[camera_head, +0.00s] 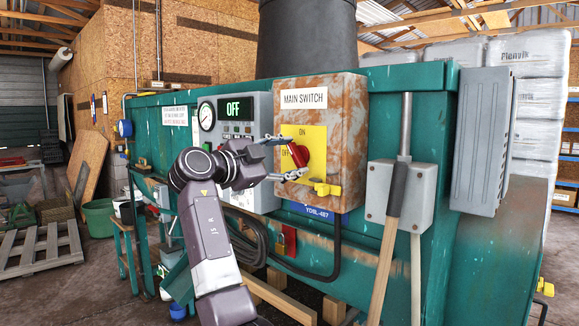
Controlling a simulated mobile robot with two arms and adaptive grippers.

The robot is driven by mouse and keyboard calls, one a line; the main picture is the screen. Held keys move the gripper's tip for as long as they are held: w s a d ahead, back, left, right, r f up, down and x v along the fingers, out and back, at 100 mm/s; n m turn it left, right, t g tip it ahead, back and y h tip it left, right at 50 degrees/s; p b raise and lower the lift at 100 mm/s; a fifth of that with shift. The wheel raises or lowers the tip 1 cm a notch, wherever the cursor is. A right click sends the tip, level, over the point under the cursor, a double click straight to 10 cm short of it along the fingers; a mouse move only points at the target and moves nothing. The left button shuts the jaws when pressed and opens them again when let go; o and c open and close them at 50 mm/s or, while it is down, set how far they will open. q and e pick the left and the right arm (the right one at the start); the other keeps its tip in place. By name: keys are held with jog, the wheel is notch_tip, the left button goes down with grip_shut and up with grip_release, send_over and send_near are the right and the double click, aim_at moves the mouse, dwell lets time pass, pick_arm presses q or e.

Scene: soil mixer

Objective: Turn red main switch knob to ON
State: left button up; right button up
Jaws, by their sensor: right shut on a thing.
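The rusty main switch box (348,120) with its "MAIN SWITCH" label is mounted on the teal machine in the middle of the view. Its yellow plate (316,140) shows "ON" at the top and "OFF" at the left. The red knob (299,154) sits on this plate, looking tilted, with its upper end to the left. My right gripper (290,158) reaches in from the lower left and is shut on the red knob, its fingers above and below it. The fingers partly hide the knob and the "OFF" mark. My left gripper is not in view.
A grey panel with a display (236,108) reading "OFF" and a gauge stands left of the switch box. A yellow latch (326,188) juts out below the plate. A lever with a dark grip (397,185) stands to the right.

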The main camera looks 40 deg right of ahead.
jog(key=m+b, duration=0.1)
jog(key=m, duration=0.2)
jog(key=shift+f+m, duration=0.1)
jog(key=shift+m, duration=0.2)
jog(key=shift+m+b, duration=0.55)
jog(key=shift+m, duration=1.25)
jog(key=shift+s, duration=0.1)
jog(key=o, duration=1.2)
jog(key=shift+c, duration=0.2)
jog(key=shift+a, duration=0.3)
jog(key=s+a, duration=0.1)
jog(key=a, duration=1)
jog(key=shift+a, duration=0.2)
